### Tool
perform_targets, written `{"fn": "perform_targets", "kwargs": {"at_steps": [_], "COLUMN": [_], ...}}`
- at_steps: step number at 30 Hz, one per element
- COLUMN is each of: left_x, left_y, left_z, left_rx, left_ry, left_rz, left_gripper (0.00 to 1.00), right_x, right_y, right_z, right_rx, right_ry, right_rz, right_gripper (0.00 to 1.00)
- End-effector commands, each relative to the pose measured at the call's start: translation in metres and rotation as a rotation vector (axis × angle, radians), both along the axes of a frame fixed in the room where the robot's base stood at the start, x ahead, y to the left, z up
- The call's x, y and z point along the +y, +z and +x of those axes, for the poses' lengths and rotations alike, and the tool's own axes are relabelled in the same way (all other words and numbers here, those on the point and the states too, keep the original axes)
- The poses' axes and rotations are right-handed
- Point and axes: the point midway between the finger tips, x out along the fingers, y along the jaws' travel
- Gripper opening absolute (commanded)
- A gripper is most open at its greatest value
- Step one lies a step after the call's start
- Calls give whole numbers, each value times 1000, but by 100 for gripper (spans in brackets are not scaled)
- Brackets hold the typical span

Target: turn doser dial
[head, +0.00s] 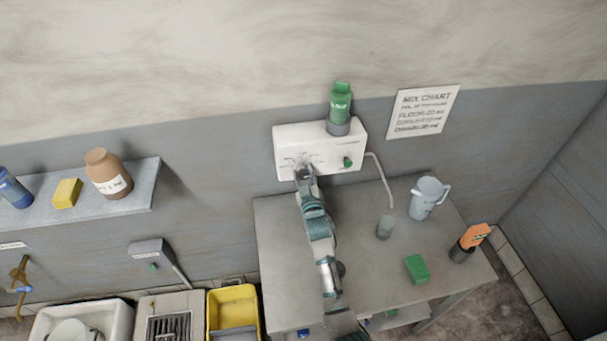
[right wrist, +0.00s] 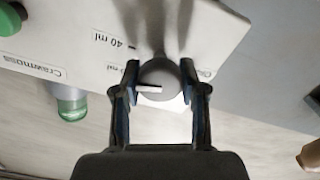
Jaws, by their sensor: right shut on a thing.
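The doser (head: 289,140) is a white box on the wall with a green bottle (head: 340,103) upright on top and a green button (head: 347,162) at its right. Its dial (right wrist: 160,80) is a round grey knob with a white pointer line, seen in the right wrist view. A "40 ml" mark (right wrist: 108,38) is printed beside it; other marks are partly hidden. My right gripper (right wrist: 163,92) is shut on the dial, one finger on each side. In the head view my right gripper (head: 304,172) covers the dial. My left gripper is not in view.
A shelf (head: 135,190) with bottles is at left. A yellow bin (head: 233,308) stands below.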

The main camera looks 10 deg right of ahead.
Motion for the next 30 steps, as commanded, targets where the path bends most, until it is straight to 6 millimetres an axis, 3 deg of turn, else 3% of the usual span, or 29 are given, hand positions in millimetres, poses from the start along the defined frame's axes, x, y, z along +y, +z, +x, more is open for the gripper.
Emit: {"fn": "perform_targets", "kwargs": {"at_steps": [1, 15, 30], "left_x": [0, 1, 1], "left_y": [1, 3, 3], "left_z": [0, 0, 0], "left_rx": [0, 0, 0], "left_ry": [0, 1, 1], "left_rz": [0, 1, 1], "left_gripper": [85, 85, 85], "right_x": [1, 1, 1], "right_y": [-8, -10, -9], "right_z": [-1, -1, -1], "right_rx": [19, 21, 17], "right_ry": [1, 0, 0], "right_rz": [44, 354, 427], "right_gripper": [7, 8, 8]}}
